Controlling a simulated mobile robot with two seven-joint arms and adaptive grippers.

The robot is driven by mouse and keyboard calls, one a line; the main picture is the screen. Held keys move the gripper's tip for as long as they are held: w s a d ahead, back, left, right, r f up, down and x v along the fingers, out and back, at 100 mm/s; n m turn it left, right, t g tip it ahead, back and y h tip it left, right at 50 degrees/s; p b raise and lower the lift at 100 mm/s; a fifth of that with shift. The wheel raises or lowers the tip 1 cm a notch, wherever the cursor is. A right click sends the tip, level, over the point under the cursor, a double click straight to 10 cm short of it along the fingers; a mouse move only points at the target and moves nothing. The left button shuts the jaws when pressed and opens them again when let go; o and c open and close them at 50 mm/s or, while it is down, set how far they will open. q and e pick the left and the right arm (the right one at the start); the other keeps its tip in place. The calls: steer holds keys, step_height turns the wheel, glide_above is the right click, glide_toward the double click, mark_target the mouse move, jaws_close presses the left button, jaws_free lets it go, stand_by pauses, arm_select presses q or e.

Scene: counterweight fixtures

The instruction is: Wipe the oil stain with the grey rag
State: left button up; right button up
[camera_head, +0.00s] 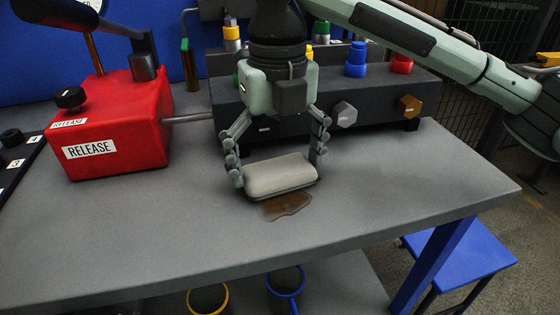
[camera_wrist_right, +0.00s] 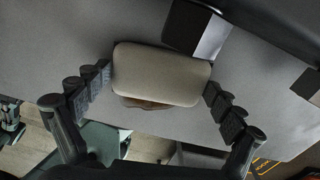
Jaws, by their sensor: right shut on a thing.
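The grey rag (camera_head: 280,176) is a rounded, pale pad near the middle of the bench. My right gripper (camera_head: 280,170) points down and is shut on the rag, one finger at each end. The rag also shows between the fingers in the right wrist view (camera_wrist_right: 162,74). The oil stain (camera_head: 288,205) is a brown patch on the bench top, at the front edge of the rag. Part of the stain seems hidden under the rag; a strip shows in the right wrist view (camera_wrist_right: 150,103). I cannot tell whether the rag touches the bench. My left gripper is not in view.
A red box labelled RELEASE (camera_head: 110,130) with a lever stands at the left. A dark fixture block (camera_head: 375,118) with coloured knobs stands behind my right gripper. The bench top (camera_head: 400,190) is clear to the right and front. A blue stool (camera_head: 465,258) stands beyond the bench's right edge.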

steer(key=shift+p, duration=0.5)
steer(key=shift+s, duration=0.15)
steer(key=shift+s+d+p, duration=0.15)
steer(key=shift+s+p, duration=0.3)
steer(key=shift+s, duration=0.15)
steer(key=shift+s+d, duration=0.15)
steer(key=shift+s, duration=0.3)
steer(key=shift+s+d+r, duration=0.1)
steer(key=shift+s+d, duration=0.15)
steer(key=shift+s, duration=0.6)
steer(key=shift+s+d+r, duration=0.1)
steer(key=shift+s+d, duration=0.2)
steer(key=shift+s, duration=0.5)
steer(key=shift+s+d+r, duration=0.1)
steer(key=shift+s+d, duration=0.15)
steer(key=shift+s, duration=0.6)
step_height(320, 180, up, 6)
steer(key=shift+r, duration=0.15)
